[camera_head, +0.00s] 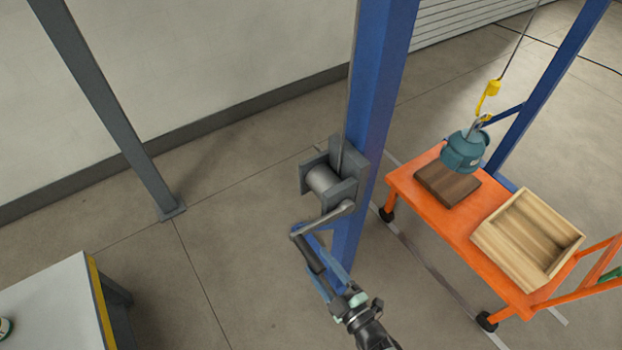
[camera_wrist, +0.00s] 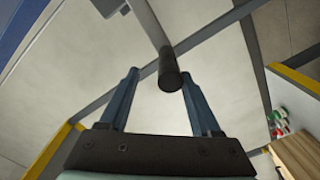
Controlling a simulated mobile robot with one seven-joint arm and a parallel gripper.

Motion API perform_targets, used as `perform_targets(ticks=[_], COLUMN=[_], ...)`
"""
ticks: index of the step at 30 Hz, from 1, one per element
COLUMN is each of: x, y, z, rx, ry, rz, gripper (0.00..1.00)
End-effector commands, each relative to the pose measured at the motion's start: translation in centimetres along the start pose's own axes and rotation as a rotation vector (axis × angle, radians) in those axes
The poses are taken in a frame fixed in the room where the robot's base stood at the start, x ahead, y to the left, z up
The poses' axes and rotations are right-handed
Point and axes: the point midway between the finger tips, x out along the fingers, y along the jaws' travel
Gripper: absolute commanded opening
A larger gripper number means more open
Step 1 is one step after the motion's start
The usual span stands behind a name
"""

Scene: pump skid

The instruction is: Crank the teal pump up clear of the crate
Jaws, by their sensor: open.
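The teal pump (camera_head: 463,151) hangs upright on a yellow hook (camera_head: 488,98) over a brown wooden block (camera_head: 446,184); I cannot tell whether it touches the block. The open wooden crate (camera_head: 483,243) sits to its lower right. A winch (camera_head: 324,180) on the blue post has a crank arm (camera_head: 330,217) with a black handle (camera_head: 309,256), pointing down toward the lower right. My gripper (camera_head: 328,271) is open at the handle. In the wrist view the handle (camera_wrist: 170,80) shows between the spread fingertips (camera_wrist: 160,73), apart from both fingers.
The blue post (camera_head: 378,80) stands close beside my gripper. An orange cart (camera_head: 425,215) on wheels carries the block and crate. A table with a yellow edge (camera_head: 96,300) is at lower left. The floor between table and post is clear.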

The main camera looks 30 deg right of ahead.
Motion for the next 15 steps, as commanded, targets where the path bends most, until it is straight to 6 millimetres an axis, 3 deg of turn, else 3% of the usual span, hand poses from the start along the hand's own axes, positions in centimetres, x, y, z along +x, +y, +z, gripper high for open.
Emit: perform_targets(ticks=[6, 15], x=[-4.8, -7.4], y=[0.2, 0.0], z=[0.0, 0.0], rx=[0.001, 0.000], ry=[-0.005, -0.001], rz=[0.002, 0.001], gripper=[0.64, 0.64])
